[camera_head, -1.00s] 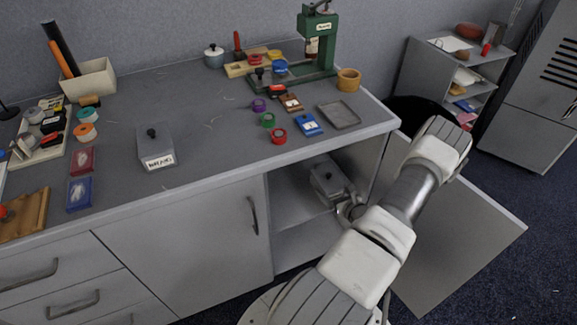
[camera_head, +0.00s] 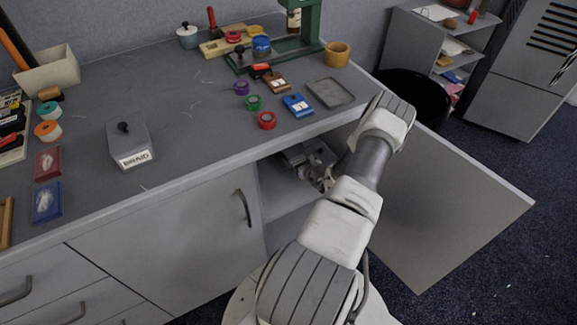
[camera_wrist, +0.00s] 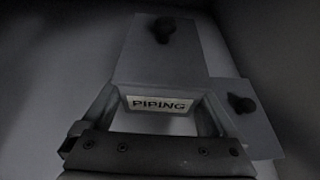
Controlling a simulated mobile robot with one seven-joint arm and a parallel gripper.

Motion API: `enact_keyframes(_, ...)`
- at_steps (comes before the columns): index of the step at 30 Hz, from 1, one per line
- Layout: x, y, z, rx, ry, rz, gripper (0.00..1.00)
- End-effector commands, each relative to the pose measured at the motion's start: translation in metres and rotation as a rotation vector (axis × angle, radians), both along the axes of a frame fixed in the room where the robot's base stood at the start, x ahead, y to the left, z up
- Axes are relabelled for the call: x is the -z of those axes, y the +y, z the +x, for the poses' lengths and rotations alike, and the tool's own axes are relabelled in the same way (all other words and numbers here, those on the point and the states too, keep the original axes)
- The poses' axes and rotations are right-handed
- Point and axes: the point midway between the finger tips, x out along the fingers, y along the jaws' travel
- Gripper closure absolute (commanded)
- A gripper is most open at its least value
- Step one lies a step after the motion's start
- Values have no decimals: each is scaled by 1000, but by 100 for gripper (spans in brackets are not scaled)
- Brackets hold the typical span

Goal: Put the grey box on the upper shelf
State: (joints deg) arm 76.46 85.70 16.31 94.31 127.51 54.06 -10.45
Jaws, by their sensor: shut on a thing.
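A grey box with a black knob and a label reading PIPING (camera_wrist: 165,52) sits between my gripper's fingers in the wrist view. My gripper (camera_wrist: 157,112) is shut on its near, labelled end. In the head view, my gripper (camera_head: 320,178) is inside the open cabinet, above the upper shelf (camera_head: 272,185), with grey box shapes (camera_head: 308,153) just beyond it, partly under the counter edge. Whether the held box touches the shelf is not clear. A second grey box with a black knob (camera_wrist: 243,118) is close on the right in the wrist view.
The cabinet door (camera_head: 445,205) stands open to the right of my arm. A similar grey box labelled BRAID (camera_head: 128,148) stands on the counter (camera_head: 190,140). Tape rolls, a tray (camera_head: 330,92) and a green press (camera_head: 308,30) are also up there. A dark bin (camera_head: 415,95) stands behind the door.

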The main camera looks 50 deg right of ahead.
Motion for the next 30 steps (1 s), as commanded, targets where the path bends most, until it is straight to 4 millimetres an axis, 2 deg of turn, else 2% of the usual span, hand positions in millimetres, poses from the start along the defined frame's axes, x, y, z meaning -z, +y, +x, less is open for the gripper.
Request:
enact_keyframes(1, 9, 0, 10, -1, -2, -1, 77)
enact_keyframes(6, 16, -2, 26, 0, -1, -1, 77)
enact_keyframes(10, 24, -2, 28, 1, -1, -1, 77)
enact_keyframes(16, 55, -1, 28, 0, -1, 0, 77)
enact_keyframes(29, 61, -2, 28, -1, 0, -2, 77)
enact_keyframes(30, 60, -2, 27, 0, 0, -1, 1)
